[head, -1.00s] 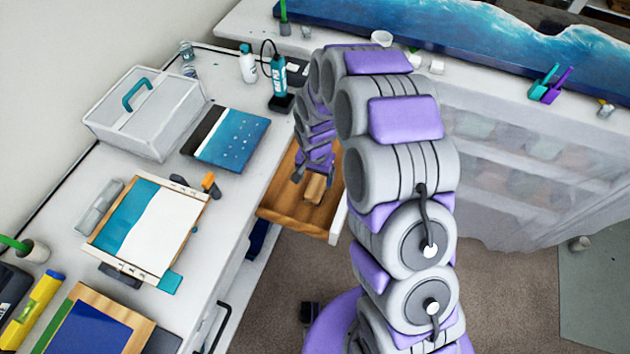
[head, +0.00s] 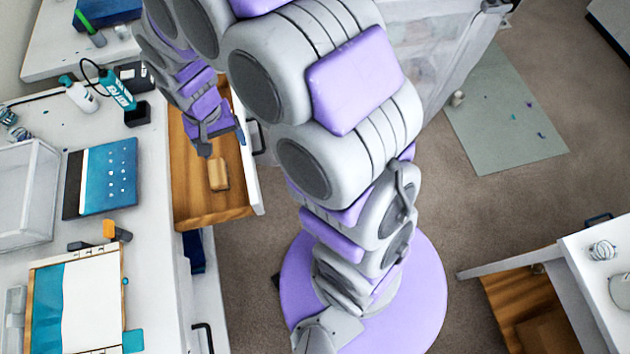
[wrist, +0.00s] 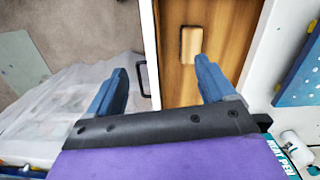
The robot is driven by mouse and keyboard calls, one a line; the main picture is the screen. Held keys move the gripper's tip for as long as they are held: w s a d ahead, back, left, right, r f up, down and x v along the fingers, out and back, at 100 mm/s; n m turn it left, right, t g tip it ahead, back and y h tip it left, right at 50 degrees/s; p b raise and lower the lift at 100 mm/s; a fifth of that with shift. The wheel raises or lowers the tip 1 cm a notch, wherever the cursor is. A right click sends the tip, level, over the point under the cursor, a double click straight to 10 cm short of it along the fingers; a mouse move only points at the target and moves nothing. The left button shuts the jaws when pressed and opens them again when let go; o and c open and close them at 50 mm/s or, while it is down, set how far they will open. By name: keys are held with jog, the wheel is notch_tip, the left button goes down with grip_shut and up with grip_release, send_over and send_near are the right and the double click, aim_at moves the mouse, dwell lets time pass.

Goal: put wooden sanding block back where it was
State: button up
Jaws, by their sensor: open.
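The wooden sanding block (head: 218,174) lies in the open wooden drawer (head: 190,206) under the left workbench, near the drawer's front end. In the wrist view the block (wrist: 191,44) lies flat on the drawer floor, beyond my fingertips. My gripper (head: 219,142) is over the drawer, just behind the block in the head view. In the wrist view my gripper (wrist: 166,80) has its two blue fingers wide apart with nothing between them. The block is free of the fingers.
A second open drawer (head: 522,295) at the lower right holds a brownish object, partly cut off. The left bench carries a blue panel (head: 108,178), a framed board (head: 88,298), a clear-walled box (head: 25,190) and bottles. Carpet between the benches is clear around my base.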

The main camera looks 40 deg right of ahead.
jog(key=s+d+r+n, duration=0.1)
jog(key=s+d+r, duration=0.2)
jog(key=s, duration=0.5)
jog(key=s+d+r+g, duration=0.1)
jog(key=s+d+r, duration=0.1)
jog(key=s+r, duration=0.3)
jog(key=s+d+r+n, duration=0.1)
jog(key=s+d+r, duration=0.2)
jog(key=s, duration=0.9)
jog(key=shift+s+d+r+n, duration=0.2)
jog(key=shift+d+r+n, duration=0.1)
jog(key=shift+r, duration=0.1)
